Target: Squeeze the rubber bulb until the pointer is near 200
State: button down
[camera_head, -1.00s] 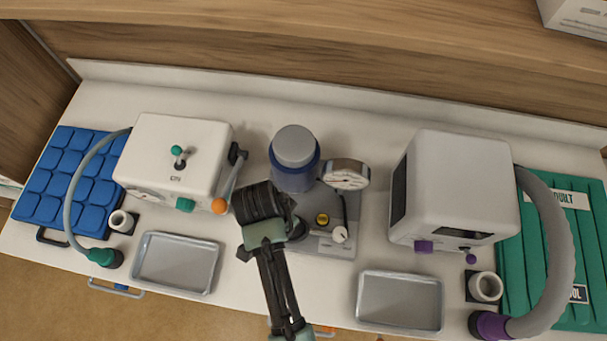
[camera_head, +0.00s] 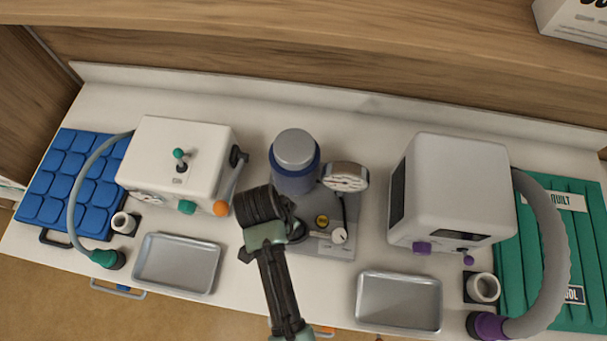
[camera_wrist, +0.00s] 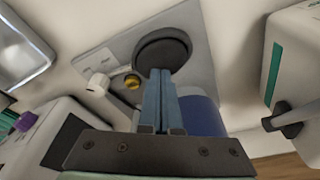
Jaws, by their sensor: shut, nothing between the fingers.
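The black round rubber bulb (camera_wrist: 163,48) sits on a grey base plate in the wrist view. In the head view only a dark edge of the bulb (camera_head: 298,232) shows beside my wrist. My gripper (camera_wrist: 160,74) is shut and empty, its two fingers side by side, with the tips over or against the near edge of the bulb; I cannot tell whether they touch. The round gauge (camera_head: 345,177) has a white dial, right of the blue cylinder with a grey cap (camera_head: 294,168). Its pointer is too small to read.
The base also carries a yellow button (camera_head: 322,220) and a white knob (camera_head: 339,235). A white device with an orange-ended crank (camera_head: 180,155) stands left, a larger white device (camera_head: 455,185) right. Two metal trays (camera_head: 176,264) (camera_head: 399,302) lie in front.

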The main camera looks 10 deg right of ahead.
dwell(0.5)
jog(key=shift+f+b, duration=0.7)
jog(key=shift+f, duration=0.3)
jog(key=shift+r+p, duration=1.15)
jog(key=shift+p, duration=0.1)
jog(key=shift+f, duration=0.1)
jog(key=shift+f+b, duration=0.7)
jog(key=shift+f, duration=0.3)
jog(key=shift+r+p, duration=1.1)
jog(key=shift+p, duration=0.05)
jog(key=shift+f, duration=0.1)
